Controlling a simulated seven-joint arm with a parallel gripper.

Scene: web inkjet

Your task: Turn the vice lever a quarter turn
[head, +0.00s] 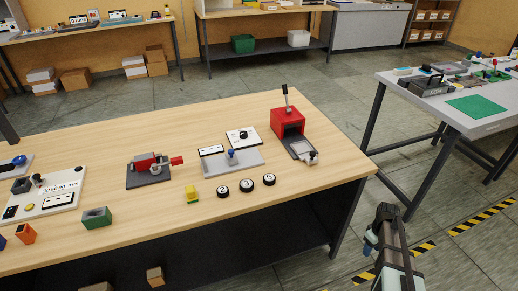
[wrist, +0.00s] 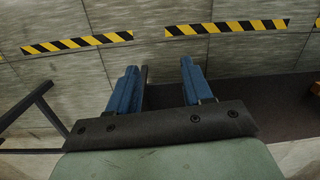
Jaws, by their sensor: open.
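A small red and grey device on a dark base plate, which looks like the vice (head: 148,168), sits on the wooden table left of centre in the head view. A red lever (head: 176,160) sticks out from its right side. My gripper (head: 382,228) is at the lower right, off the table's right end and well away from the vice. In the wrist view my gripper (wrist: 160,82) shows two blue fingers spread apart with nothing between them. The vice is not in the wrist view.
On the wooden table (head: 100,145) stand a red box (head: 288,122) with an upright black lever, a grey fixture (head: 222,165) with a blue knob, a yellow block (head: 192,194), several black round pieces and a green box (head: 96,218). Another table (head: 490,124) stands at the right.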

